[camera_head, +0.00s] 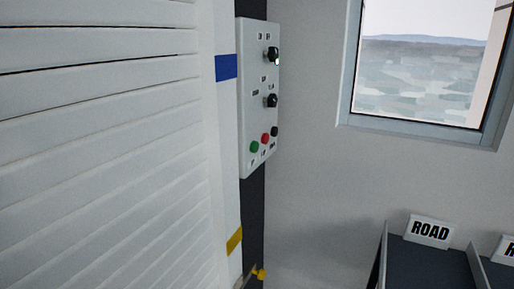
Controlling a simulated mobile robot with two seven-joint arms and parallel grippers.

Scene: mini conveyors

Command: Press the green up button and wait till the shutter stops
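A light grey control panel (259,120) is mounted on a dark post right of the shutter. Low on the panel a green button (254,147) sits at the left, a red button (265,139) beside it and a black button (275,131) at the right. Two black knobs are above, an upper knob (273,55) and a lower knob (272,101). The white slatted shutter (110,150) fills the left of the view; its bottom edge is not visible. Neither gripper can be made out in this view.
A blue mark (226,67) and a yellow mark (234,240) are on the white shutter frame. A small yellow part (260,273) shows at the bottom. Dark bins with a ROAD sign (429,231) stand at lower right, below a window (430,65).

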